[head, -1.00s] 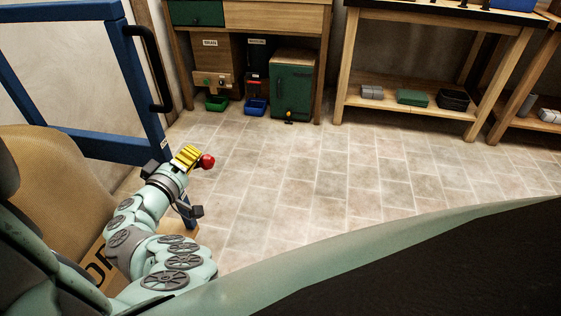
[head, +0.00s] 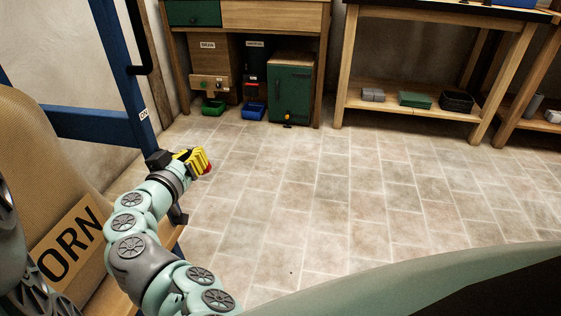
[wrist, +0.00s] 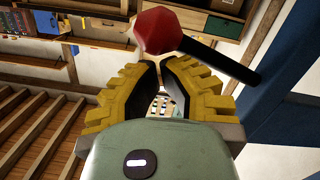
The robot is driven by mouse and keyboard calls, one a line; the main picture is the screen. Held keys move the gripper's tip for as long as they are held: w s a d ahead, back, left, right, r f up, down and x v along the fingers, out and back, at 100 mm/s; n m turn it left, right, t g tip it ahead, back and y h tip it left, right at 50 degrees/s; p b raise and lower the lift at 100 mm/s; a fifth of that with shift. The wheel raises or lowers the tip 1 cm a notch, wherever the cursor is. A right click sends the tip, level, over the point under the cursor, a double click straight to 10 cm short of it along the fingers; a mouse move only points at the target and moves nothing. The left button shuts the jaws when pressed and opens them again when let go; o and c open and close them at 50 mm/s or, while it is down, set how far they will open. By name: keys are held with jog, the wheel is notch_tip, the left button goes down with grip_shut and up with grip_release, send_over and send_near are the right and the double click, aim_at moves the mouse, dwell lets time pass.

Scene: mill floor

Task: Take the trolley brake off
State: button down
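The trolley's blue frame (head: 95,124) stands at the left, with a small "ON" label (head: 144,114) low on its post. A brake lever with a red knob (wrist: 160,30) and a black shaft (wrist: 222,60) lies just beyond my fingertips in the wrist view. In the head view the red knob (head: 208,167) is mostly hidden behind my gripper (head: 192,160). My gripper has yellow ribbed fingers, which also show in the wrist view (wrist: 161,72). They stand apart with a gap between them and nothing in it. I cannot tell whether a finger touches the lever.
A tan sack (head: 30,135) and a sign reading "ORN" (head: 68,243) are at the left on the trolley. A bench with a green cabinet (head: 290,90) and small bins (head: 253,111) stands at the back, beside a wooden shelf table (head: 420,101). The tiled floor between is clear.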

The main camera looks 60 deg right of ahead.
jog(key=shift+s+d+f+m+b, duration=0.1)
jog(key=shift+f+m+b, duration=0.25)
jog(key=shift+f+b, duration=0.15)
jog(key=shift+s+d+f+m+b, duration=0.1)
jog(key=shift+f+m+b, duration=0.25)
jog(key=shift+f+b, duration=0.15)
jog(key=shift+w+a+f+m+b, duration=0.1)
jog(key=shift+f+m+b, duration=0.3)
jog(key=shift+m+b, duration=0.5)
jog(key=shift+b, duration=0.3)
